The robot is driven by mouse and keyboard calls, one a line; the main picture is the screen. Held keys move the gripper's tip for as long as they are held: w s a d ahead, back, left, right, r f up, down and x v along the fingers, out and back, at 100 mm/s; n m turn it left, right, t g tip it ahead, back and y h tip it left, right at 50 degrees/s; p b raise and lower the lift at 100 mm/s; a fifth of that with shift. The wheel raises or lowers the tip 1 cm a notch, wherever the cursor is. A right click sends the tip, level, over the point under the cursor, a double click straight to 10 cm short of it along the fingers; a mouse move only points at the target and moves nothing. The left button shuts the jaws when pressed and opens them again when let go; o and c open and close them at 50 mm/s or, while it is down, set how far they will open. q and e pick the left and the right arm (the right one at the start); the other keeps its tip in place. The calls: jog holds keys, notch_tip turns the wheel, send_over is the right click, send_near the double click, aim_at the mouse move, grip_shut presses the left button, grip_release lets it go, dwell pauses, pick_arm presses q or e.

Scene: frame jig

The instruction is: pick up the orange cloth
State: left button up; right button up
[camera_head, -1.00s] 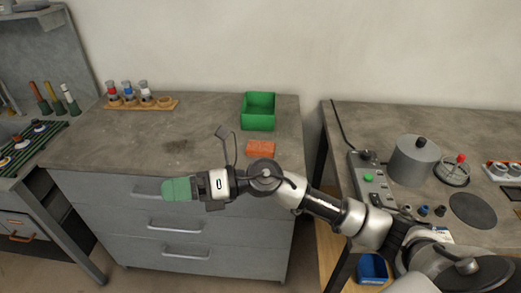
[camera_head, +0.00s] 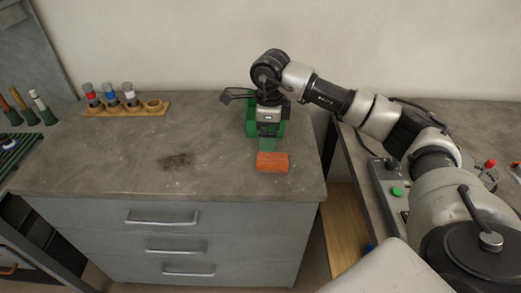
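The orange cloth (camera_head: 272,163) lies as a small folded block on the grey worktop of the drawer cabinet, near its right front. My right gripper (camera_head: 268,144) points down just behind and above the cloth, its green fingertips close to the cloth's far edge. Whether the fingers touch the cloth cannot be told. The gap between the fingers does not show clearly. My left gripper is out of view.
A green bin (camera_head: 250,122) stands directly behind my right gripper, partly hidden by it. A wooden rack (camera_head: 140,110) with several coloured-banded vials stands at the back left. The worktop's (camera_head: 125,165) middle and left front are clear.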

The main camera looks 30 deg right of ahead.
send_over(273, 159)
jog(key=f, duration=0.4)
jog(key=shift+a+f, duration=0.1)
jog(key=shift+a, duration=0.2)
jog(key=shift+f, duration=0.3)
jog(key=shift+w+f+p, duration=0.1)
jog(key=shift+f+p, duration=0.25)
jog(key=f, duration=0.3)
jog(key=shift+d+f+p, duration=0.3)
jog(key=shift+p, duration=0.1)
jog(key=shift+f, duration=0.5)
jog(key=shift+c, duration=0.8)
jog(key=c, duration=0.8)
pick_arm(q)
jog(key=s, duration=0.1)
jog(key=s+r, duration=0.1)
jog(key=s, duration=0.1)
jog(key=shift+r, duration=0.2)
pick_arm(e)
jog(key=shift+c, duration=0.3)
